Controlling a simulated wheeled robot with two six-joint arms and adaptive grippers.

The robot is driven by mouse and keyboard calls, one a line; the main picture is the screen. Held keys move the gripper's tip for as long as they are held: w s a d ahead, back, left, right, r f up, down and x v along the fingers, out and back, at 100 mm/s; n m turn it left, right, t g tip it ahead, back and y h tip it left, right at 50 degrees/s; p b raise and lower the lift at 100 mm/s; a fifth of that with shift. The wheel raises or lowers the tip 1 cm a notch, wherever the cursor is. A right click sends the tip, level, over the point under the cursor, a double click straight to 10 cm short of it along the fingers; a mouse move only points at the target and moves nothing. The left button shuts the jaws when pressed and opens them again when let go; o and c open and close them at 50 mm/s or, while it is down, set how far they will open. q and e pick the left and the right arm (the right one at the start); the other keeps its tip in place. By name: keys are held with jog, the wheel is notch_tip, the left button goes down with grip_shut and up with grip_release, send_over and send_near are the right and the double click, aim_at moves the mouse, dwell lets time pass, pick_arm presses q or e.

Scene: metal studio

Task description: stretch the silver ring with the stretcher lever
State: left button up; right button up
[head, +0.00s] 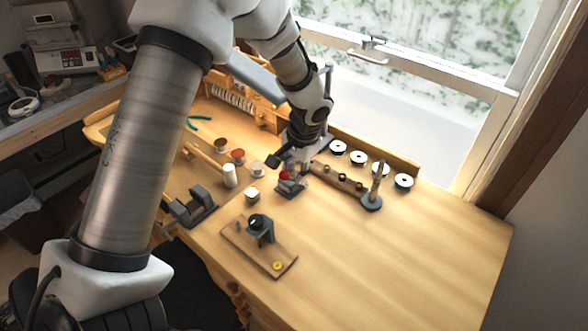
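My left gripper (288,163) hangs over the back middle of the bench, its dark fingers close above a small grey device with a red top (291,183). Whether it touches the device, and how far its fingers are apart, is too small to tell. A tapered upright post on a round blue-grey base (372,203) stands to the right; I cannot tell whether it is the stretcher. A wooden bar with several dark round marks or rings (340,177) lies between them. I cannot make out the silver ring or a lever for certain. My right gripper is not in view.
A wooden board with a black-topped stand and a yellow disc (272,261) lies at the front. A dark grey vise-like block (191,206), a mallet (207,160), small pots and several spools (358,158) surround the gripper. The bench's right side is clear.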

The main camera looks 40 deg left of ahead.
pick_arm(q)
jog(key=shift+w, duration=0.1)
notch_tip(320, 180, up, 12)
jog(key=d, duration=0.2)
jog(key=shift+f, duration=0.2)
jog(key=shift+d, duration=0.1)
